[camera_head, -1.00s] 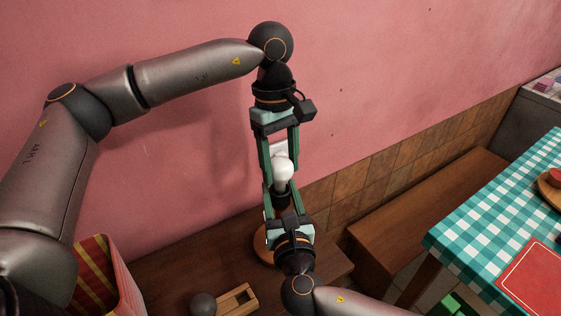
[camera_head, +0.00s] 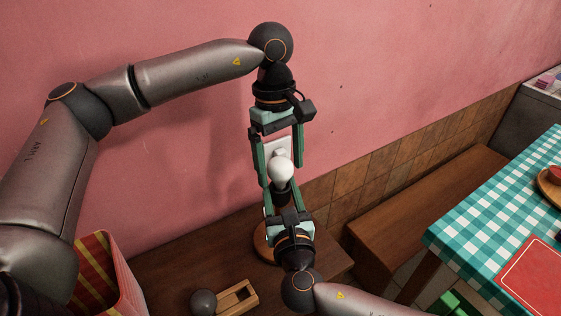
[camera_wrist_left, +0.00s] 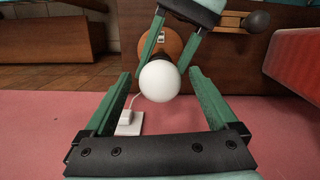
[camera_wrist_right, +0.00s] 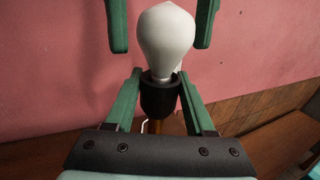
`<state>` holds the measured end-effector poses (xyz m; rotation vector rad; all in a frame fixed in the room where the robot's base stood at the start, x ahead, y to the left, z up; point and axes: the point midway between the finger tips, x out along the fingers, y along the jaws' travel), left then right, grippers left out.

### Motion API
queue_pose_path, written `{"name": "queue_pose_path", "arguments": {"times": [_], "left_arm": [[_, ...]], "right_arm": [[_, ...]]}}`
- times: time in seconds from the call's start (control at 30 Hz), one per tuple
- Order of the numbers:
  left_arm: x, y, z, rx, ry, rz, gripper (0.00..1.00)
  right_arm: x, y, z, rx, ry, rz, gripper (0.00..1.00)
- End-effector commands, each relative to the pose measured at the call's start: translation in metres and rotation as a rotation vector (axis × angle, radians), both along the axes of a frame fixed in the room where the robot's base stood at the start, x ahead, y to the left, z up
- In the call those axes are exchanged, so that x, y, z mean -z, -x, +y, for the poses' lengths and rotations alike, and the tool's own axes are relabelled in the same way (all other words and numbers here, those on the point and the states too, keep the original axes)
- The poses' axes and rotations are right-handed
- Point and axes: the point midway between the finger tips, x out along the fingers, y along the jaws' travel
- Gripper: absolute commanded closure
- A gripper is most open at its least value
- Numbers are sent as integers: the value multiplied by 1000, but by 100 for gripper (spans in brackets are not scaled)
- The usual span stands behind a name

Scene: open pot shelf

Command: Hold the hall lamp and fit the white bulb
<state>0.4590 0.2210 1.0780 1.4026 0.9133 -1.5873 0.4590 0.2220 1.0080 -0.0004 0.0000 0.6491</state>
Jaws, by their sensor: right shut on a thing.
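The white bulb (camera_head: 281,171) sits upright in the black socket (camera_wrist_right: 159,96) of the hall lamp. The lamp's round wooden base (camera_head: 265,243) rests on the brown bench top. My right gripper (camera_wrist_right: 160,78) is shut on the socket, with one finger on each side. My left gripper (camera_head: 279,178) points down from above and is open. Its fingers stand apart on both sides of the bulb (camera_wrist_left: 158,82), with gaps visible in the left wrist view. Most of the lamp's stem is hidden by my right gripper.
A white wall outlet (camera_wrist_left: 130,122) with a cord is close behind the bulb. A striped box (camera_head: 112,272) stands left. A checkered table (camera_head: 490,220) is at right.

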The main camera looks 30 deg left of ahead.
Motion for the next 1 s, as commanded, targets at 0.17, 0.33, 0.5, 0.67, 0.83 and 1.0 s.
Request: {"name": "queue_pose_path", "arguments": {"times": [0.17,0.33,0.5,0.67,0.83,1.0], "left_arm": [[0,0,0,0,0,0,2],[-3,-1,0,0,0,-1,2],[-26,-2,2,0,1,-4,2],[-60,-4,6,-1,2,-5,2],[-94,-6,10,0,2,-4,2],[-114,-6,12,0,0,-1,2]], "right_arm": [[2,0,-1,2,2,2,100],[2,0,-1,2,2,2,100],[2,0,-1,2,2,2,100],[2,0,-1,2,2,2,100],[2,0,-1,1,2,2,100],[2,0,-1,2,2,2,100]]}}
